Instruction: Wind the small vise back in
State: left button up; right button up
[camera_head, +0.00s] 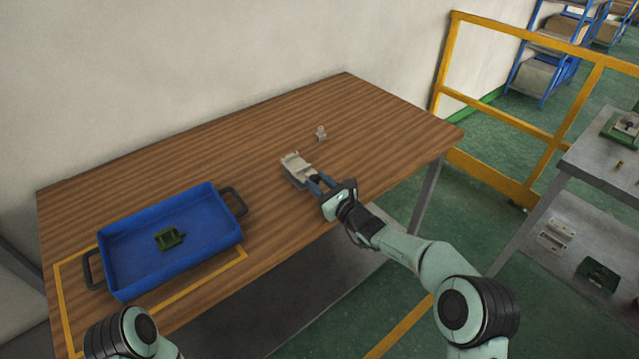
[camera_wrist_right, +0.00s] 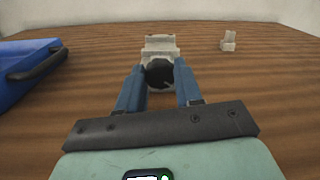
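The small vise (camera_head: 294,163) is light grey and lies on the wooden table near its front edge, right of centre. It also shows straight ahead in the right wrist view (camera_wrist_right: 160,46). Its round black knob (camera_wrist_right: 159,74) faces me. My right gripper (camera_head: 316,182) is at the knob, with one blue finger on each side. In the right wrist view the fingers (camera_wrist_right: 159,82) meet the knob's sides with no clear gap. My left gripper is out of view; only part of my left arm shows at the bottom left.
A blue tray (camera_head: 118,285) with dark handles stands on the table at left, holding a green part (camera_head: 169,238). A small grey piece (camera_head: 321,132) stands behind the vise; it also shows in the right wrist view (camera_wrist_right: 228,41). A yellow railing (camera_head: 485,170) and grey shelf (camera_head: 600,165) are at right.

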jog(key=c, duration=0.4)
jog(key=shift+m, duration=0.3)
jog(key=m, duration=0.3)
jog(key=shift+m+p, duration=0.45)
jog(key=shift+m, duration=1.25)
jog(key=o, duration=1.1)
jog(key=shift+c, duration=0.2)
